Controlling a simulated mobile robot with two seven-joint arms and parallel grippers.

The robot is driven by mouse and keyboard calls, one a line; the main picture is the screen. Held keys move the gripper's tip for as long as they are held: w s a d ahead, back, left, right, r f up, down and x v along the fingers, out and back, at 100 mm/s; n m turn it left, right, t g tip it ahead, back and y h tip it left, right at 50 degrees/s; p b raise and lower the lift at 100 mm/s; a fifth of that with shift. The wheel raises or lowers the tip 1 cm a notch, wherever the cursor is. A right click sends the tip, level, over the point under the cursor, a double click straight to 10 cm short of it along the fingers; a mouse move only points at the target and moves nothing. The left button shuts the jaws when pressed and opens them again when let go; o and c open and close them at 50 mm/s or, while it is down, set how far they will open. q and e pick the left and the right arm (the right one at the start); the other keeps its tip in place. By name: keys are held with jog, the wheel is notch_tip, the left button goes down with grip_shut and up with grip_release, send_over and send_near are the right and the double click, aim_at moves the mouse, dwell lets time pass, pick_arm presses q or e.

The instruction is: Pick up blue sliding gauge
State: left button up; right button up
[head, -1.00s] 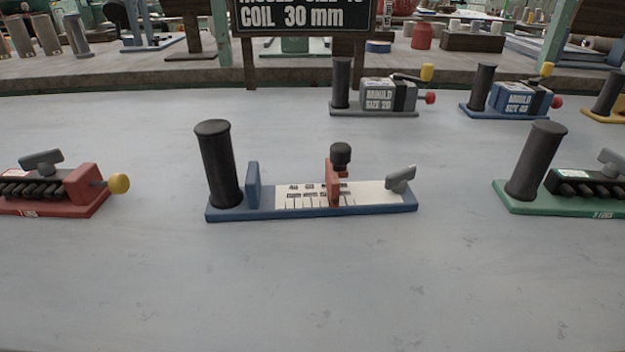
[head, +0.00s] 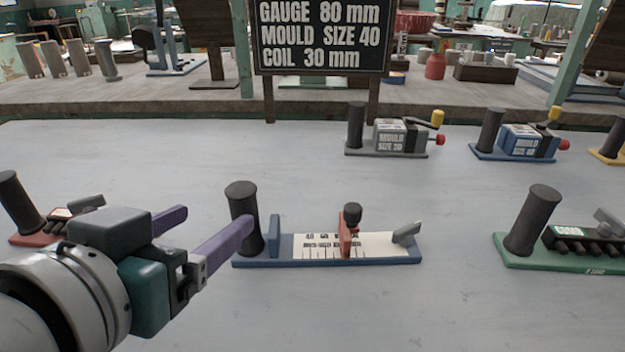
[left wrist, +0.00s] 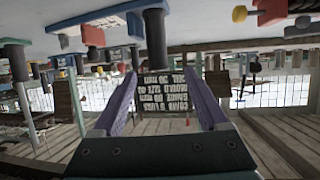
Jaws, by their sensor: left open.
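The blue sliding gauge (head: 330,258) lies on the grey table in the middle of the head view. It has a blue base, a black upright handle (head: 244,215) at its left end, a white scale and a red slider (head: 348,238) with a black knob. My left gripper (head: 214,220) is open and empty, left of the handle; one purple finger overlaps the handle in the picture. Contact cannot be told. In the left wrist view, upside down, the handle (left wrist: 155,38) shows above and between the fingertips (left wrist: 165,76). My right gripper is not in view.
A red-based tool (head: 35,240) stands left, partly behind my left arm. A green-based tool (head: 565,255) stands right. Grey (head: 388,155) and blue (head: 515,155) mould tools stand behind, near a dark sign (head: 320,38). The table front is clear.

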aim_at(237, 206)
pick_arm(q)
jog(key=b+x, duration=0.1)
jog(key=x, duration=0.3)
jog(key=shift+w, duration=0.2)
jog(key=b+x, duration=0.1)
jog(key=x, duration=0.4)
jog(key=shift+s+d+f+b, duration=0.1)
jog(key=shift+d+b, duration=0.15)
jog(key=shift+b, duration=0.15)
grip_shut()
dwell(0.7)
